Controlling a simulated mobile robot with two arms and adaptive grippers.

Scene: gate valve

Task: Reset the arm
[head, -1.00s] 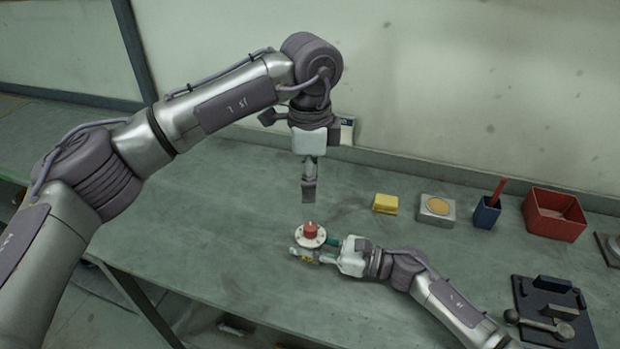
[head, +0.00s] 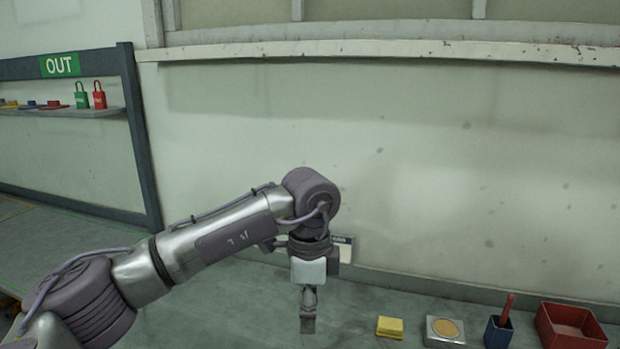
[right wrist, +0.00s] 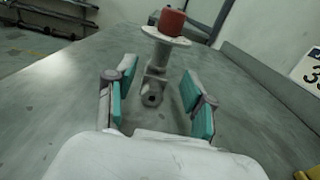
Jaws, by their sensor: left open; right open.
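My left gripper (head: 308,312) points down above the bench in the head view. Its fingers are seen edge-on, and nothing shows in them. My right gripper (right wrist: 160,98) is open in the right wrist view, with teal pads on both fingers. A gate valve (right wrist: 157,75) with a red cap and a pale round flange stands upright on the bench, between and just beyond these fingers. Gaps show on both sides of its body. The valve and my right arm are out of the head view.
The bench holds a yellow sponge (head: 390,327), a grey block with a tan disc (head: 445,330), a blue cup (head: 498,332) with a red stick, and a red bin (head: 571,327) along the wall. At left, a shelf (head: 70,111) under an OUT sign (head: 60,65) carries padlocks.

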